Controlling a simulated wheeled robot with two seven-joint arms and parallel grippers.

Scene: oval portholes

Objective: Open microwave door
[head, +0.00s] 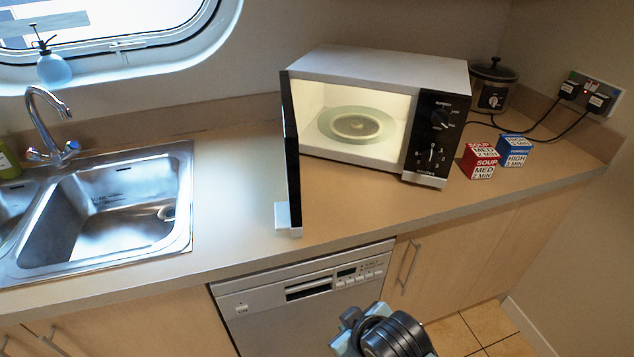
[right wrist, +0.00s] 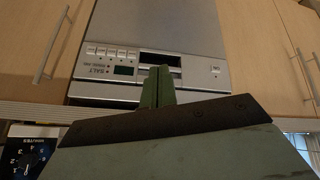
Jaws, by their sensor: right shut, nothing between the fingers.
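The microwave (head: 380,68) stands on the counter with its door (head: 292,150) swung wide open, edge-on toward me at its left side. A pale handle (head: 288,216) shows at the door's lower front end. The lit cavity holds a round glass plate (head: 355,125). My right gripper (head: 350,325) is low in front of the dishwasher, below the counter edge and apart from the door. In the right wrist view its two fingers (right wrist: 158,88) are together with nothing between them. Part of the microwave's control panel (right wrist: 25,155) shows there too. My left gripper is not in view.
A steel sink (head: 120,205) with a tap is at the left. A red box (head: 480,162), a blue box (head: 513,151) and a slow cooker (head: 493,85) stand right of the microwave. The dishwasher (head: 300,300) is under the counter. Counter between sink and door is clear.

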